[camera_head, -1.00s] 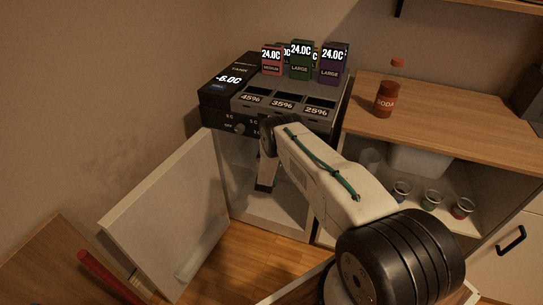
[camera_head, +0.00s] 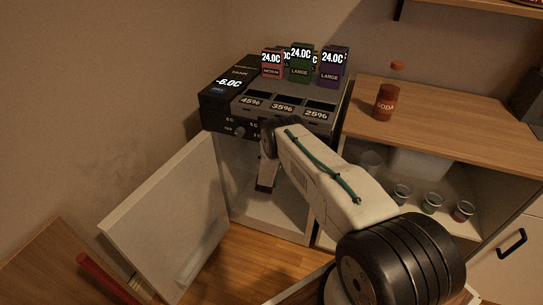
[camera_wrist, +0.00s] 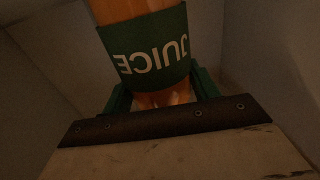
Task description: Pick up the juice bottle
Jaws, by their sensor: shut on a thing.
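The walls of a pale cabinet interior surround the bottle in the wrist view. In the head view my arm reaches to the open cabinet (camera_head: 285,218) under the dark machine. The bottle and my fingertips are hidden there.
The cabinet door (camera_head: 165,220) stands open to the left. The machine (camera_head: 290,95) above carries several drink boxes. A soda bottle (camera_head: 386,101) stands on the wooden counter (camera_head: 460,125) at right. Several small cups and a white bin (camera_head: 420,163) sit on the shelf below.

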